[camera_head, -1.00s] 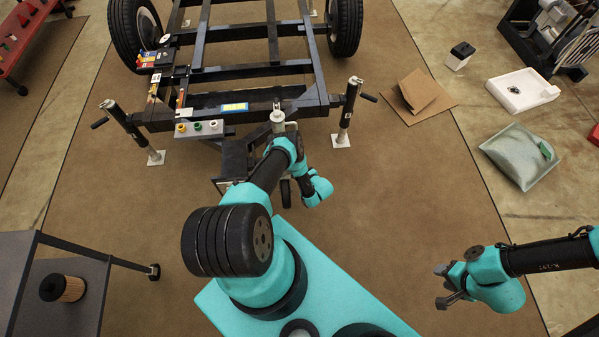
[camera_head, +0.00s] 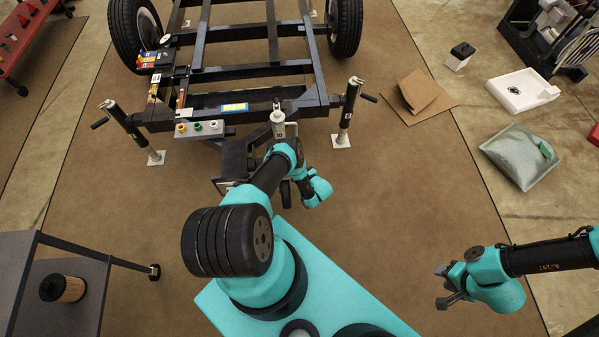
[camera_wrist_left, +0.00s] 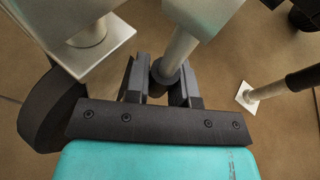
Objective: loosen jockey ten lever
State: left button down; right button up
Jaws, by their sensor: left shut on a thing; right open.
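The jockey wheel post (camera_head: 278,122) stands at the front of the dark trailer frame, partly hidden by my left arm. Its small wheel (camera_head: 285,193) shows below. In the left wrist view, a pale metal rod with a dark round end (camera_wrist_left: 166,72), which looks like the lever, sits between the fingers of my left gripper (camera_wrist_left: 163,88). That gripper is shut on the dark end; the head view hides its fingertips behind my arm. My right gripper (camera_head: 446,285) is open and empty over the mat at the lower right.
The trailer frame (camera_head: 238,71) has a corner leg on each side, left (camera_head: 130,130) and right (camera_head: 347,115). A grey shelf with a filter (camera_head: 62,288) stands lower left. Cardboard (camera_head: 420,92) and a grey tray (camera_head: 512,172) lie right. The mat between the trailer and my right gripper is clear.

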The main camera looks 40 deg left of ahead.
pick_arm(q)
jog(key=shift+w+a+r+n+t+y, duration=0.15)
jog(key=shift+w+a+n+y, duration=0.2)
jog(key=shift+y, duration=0.25)
jog(key=shift+w+a+r+n+t+y, duration=0.15)
jog(key=shift+w+a+n+y, duration=0.1)
jog(key=shift+w+a+y, duration=0.3)
jog(key=shift+s+d, duration=0.1)
jog(key=shift+s, duration=0.05)
jog(key=c, duration=1)
grip_release()
